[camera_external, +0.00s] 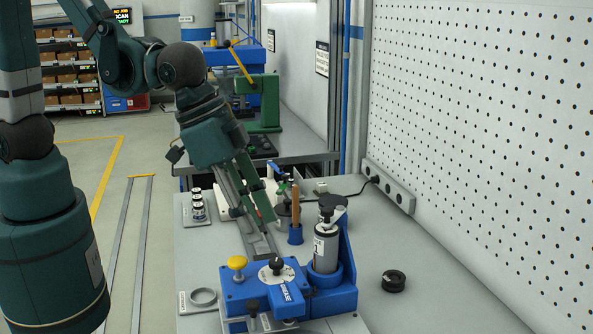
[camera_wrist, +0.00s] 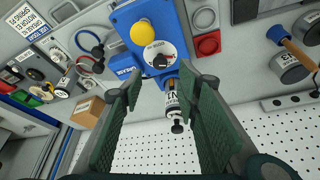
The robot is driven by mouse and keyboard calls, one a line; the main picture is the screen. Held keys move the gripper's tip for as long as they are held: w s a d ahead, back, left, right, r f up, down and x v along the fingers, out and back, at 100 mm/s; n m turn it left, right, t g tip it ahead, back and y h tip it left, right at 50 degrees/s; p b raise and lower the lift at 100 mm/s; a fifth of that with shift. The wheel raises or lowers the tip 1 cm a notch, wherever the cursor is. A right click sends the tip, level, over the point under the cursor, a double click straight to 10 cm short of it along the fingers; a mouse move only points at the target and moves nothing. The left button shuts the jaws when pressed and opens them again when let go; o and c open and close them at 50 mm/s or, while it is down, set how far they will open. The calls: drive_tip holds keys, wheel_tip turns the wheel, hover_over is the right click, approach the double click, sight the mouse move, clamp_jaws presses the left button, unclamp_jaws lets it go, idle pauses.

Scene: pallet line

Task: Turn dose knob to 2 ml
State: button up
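The dose knob (camera_external: 277,263) is a small black knob on a white round dial, on top of a blue grease unit (camera_external: 240,290). In the wrist view the dose knob (camera_wrist: 160,61) shows with its white scale beyond my fingertips and roughly between them; the marks are too small to read. My gripper (camera_external: 256,213) is above and behind the unit in the external view, apart from the knob. In the wrist view my gripper (camera_wrist: 160,82) is wide open, with green pads and nothing between them.
A yellow knob (camera_external: 237,263) stands beside the dial, and a labelled canister (camera_external: 326,250) rises close on its right. A wooden-handled tool (camera_external: 295,205) stands in a blue holder behind. A black round piece (camera_external: 393,281) lies on the bench at right, with free room around it.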

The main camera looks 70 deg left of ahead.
sight(275, 260)
drive_tip(key=shift+f, duration=0.1)
drive_tip(key=shift+x, duration=3.75)
drive_tip(key=shift+w, duration=0.1)
drive_tip(key=c, duration=0.9)
